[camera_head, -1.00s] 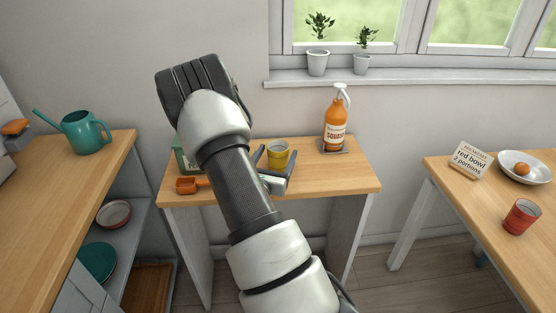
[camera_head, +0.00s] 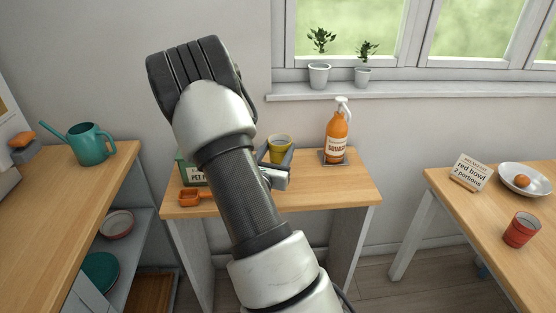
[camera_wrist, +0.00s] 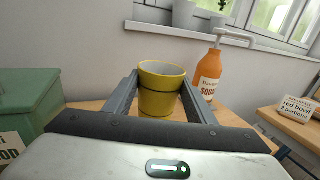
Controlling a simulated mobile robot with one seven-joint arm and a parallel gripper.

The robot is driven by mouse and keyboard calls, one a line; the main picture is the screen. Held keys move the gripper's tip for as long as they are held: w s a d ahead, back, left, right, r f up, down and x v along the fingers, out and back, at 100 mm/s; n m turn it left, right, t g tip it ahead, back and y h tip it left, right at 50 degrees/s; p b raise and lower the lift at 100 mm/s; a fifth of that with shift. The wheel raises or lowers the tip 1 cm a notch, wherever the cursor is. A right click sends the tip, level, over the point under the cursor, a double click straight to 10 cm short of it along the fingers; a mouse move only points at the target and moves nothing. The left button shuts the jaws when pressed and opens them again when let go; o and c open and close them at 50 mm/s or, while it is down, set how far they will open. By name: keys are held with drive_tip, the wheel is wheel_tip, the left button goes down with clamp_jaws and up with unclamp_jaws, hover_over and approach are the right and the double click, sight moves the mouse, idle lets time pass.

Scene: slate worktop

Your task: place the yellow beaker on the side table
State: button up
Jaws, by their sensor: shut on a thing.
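The yellow beaker (camera_head: 279,151) is between the fingers of my gripper (camera_head: 277,158), over the back part of the small middle wooden table (camera_head: 316,188). In the wrist view the beaker (camera_wrist: 160,88) stands nearly upright between both fingers (camera_wrist: 158,96), and the jaws are shut on it. Its base looks a little above the tabletop, though the contact area is partly hidden. The task's side table is not labelled; the other tables in view are at left and right.
An orange squash bottle (camera_head: 336,137) stands right of the beaker. A green box (camera_head: 188,174) and orange scoop (camera_head: 189,197) are at left. The left counter (camera_head: 75,190) holds a teal watering can (camera_head: 91,145).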

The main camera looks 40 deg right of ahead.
sight(288, 139)
drive_tip(key=shift+m+g, duration=0.3)
drive_tip(key=shift+g, duration=0.1)
drive_tip(key=d+r, duration=0.1)
drive_tip(key=s+d+r, duration=0.1)
drive_tip(key=r, duration=0.1)
drive_tip(key=shift+d, duration=0.35)
drive_tip(key=s+d+m+g+h+b, duration=0.25)
drive_tip(key=s+d+m+g, duration=0.4)
drive_tip(key=d, duration=0.85)
drive_tip(key=shift+s+f+n+t+h+b, duration=0.1)
drive_tip(key=shift+s+f+n+b, duration=0.25)
drive_tip(key=shift+f, duration=1.25)
drive_tip(key=shift+s+f+n+t+h+b, duration=0.2)
drive_tip(key=shift+f+n, duration=0.3)
drive_tip(key=shift+f, duration=1.1)
drive_tip(key=shift+s+f+n+t+y+b, duration=0.1)
drive_tip(key=shift+s+f+n+b, duration=0.25)
drive_tip(key=shift+f, duration=1.25)
drive_tip(key=shift+f, duration=0.15)
drive_tip(key=o, duration=1.1)
